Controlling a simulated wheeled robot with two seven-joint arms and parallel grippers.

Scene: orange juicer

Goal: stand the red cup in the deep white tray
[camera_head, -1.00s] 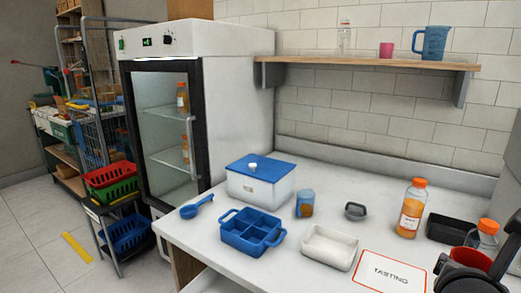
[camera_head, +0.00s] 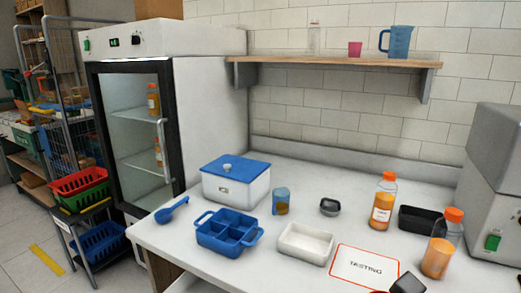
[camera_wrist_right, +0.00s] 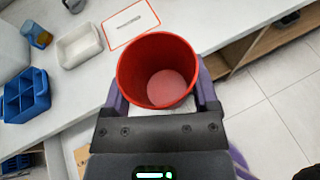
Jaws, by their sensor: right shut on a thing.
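The red cup (camera_wrist_right: 158,70) is held between the two fingers of my right gripper (camera_wrist_right: 160,98), which is shut on it. In the right wrist view I look into its open top and see an empty pinkish bottom. In the head view only a thin red sliver shows at the bottom edge, beside a dark part of my right gripper. The deep white tray (camera_head: 287,247) stands empty on the counter, left of the tasting sheet. It also shows in the right wrist view (camera_wrist_right: 66,60), beyond the cup to the upper left, apart from it. My left gripper is not in view.
The tasting sheet (camera_head: 365,267) lies right of the tray. A blue divided caddy (camera_head: 229,244) stands to its left, and a blue-and-orange container (camera_head: 281,201) and small dark bowl (camera_head: 329,207) behind. Juice bottles (camera_head: 383,205) and a black tray (camera_head: 426,222) are at the right.

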